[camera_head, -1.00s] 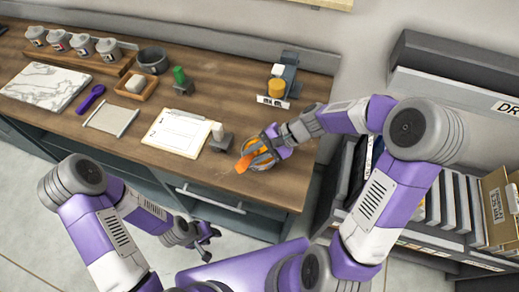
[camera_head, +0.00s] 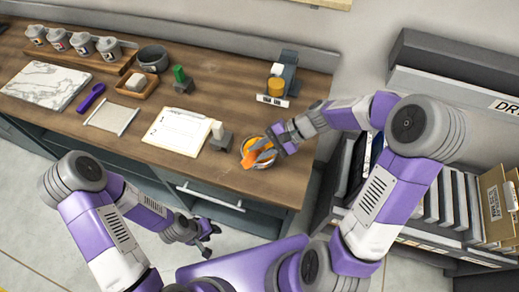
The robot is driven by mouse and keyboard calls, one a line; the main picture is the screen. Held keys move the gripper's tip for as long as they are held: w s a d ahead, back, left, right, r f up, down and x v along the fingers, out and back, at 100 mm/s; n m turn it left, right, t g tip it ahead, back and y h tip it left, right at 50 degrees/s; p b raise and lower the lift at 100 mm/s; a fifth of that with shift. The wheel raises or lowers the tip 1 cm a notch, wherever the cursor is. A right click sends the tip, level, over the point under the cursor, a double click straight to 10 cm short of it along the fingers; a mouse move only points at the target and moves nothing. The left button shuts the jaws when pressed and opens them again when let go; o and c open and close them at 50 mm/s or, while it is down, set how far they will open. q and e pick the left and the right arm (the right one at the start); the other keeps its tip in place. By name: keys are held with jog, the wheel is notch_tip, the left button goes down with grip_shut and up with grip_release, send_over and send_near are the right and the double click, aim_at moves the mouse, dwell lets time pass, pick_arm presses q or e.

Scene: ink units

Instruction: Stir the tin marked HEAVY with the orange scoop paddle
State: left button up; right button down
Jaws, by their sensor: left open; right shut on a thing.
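An orange paddle (camera_head: 253,163) is in my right gripper (camera_head: 266,148), which is shut on it. It slants over a round, pale-rimmed tin (camera_head: 244,146) at the front right of the wooden counter. The gripper and paddle hide much of the tin. I cannot read any marking on it, nor tell how deep the paddle reaches. My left gripper (camera_head: 208,232) is open and empty, low in front of the counter drawers and apart from everything.
A small block stand (camera_head: 221,137) is just left of the tin. A paper sheet (camera_head: 178,132), a green-handled stamp (camera_head: 181,78), a dark round bowl (camera_head: 152,57) and a rack of several lidded tins (camera_head: 83,45) lie further left. A dispenser (camera_head: 284,75) stands behind.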

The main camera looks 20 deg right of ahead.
notch_tip(320, 180, up, 8)
jog(key=p, duration=0.6)
